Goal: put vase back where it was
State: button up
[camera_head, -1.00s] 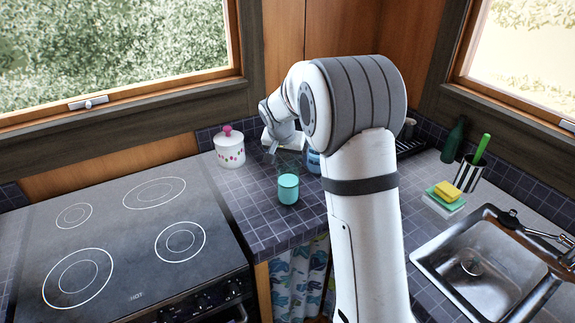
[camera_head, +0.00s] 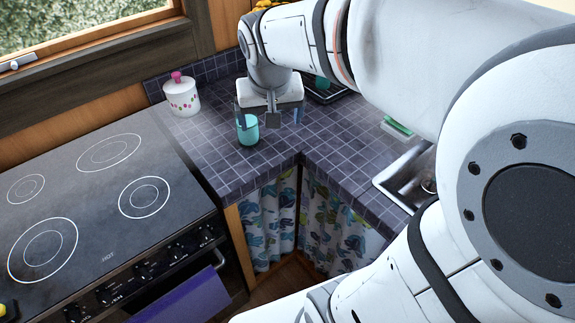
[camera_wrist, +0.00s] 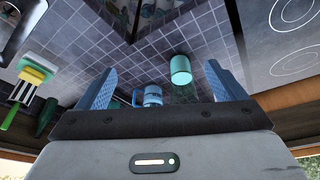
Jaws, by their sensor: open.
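A teal cylindrical vessel (camera_head: 248,131) stands upright on the tiled counter, right of the stove; it also shows in the wrist view (camera_wrist: 180,70). A faint see-through glass vessel (camera_wrist: 184,94) stands close to it in the wrist view. I cannot tell for certain which of these is the vase. My gripper (camera_head: 257,122) points down over the counter beside the teal vessel. Its jaws are spread and empty. In the wrist view the teal vessel appears beyond the fingertips, between the two fingers (camera_wrist: 161,68). A blue mug (camera_wrist: 153,95) also shows between the fingers.
A white lidded jar with a pink knob (camera_head: 181,97) stands at the back left. The black stove (camera_head: 90,200) is left of the counter. The sink (camera_head: 405,178) is at the right, with a sponge stack (camera_wrist: 35,67) near it. The counter's front corner is clear.

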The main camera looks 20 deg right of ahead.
jog(key=s+f+n+y, duration=0.1)
jog(key=s+f+n, duration=0.1)
jog(key=s, duration=1.1)
jog(key=shift+a+f, duration=0.3)
jog(key=shift+f, duration=0.55)
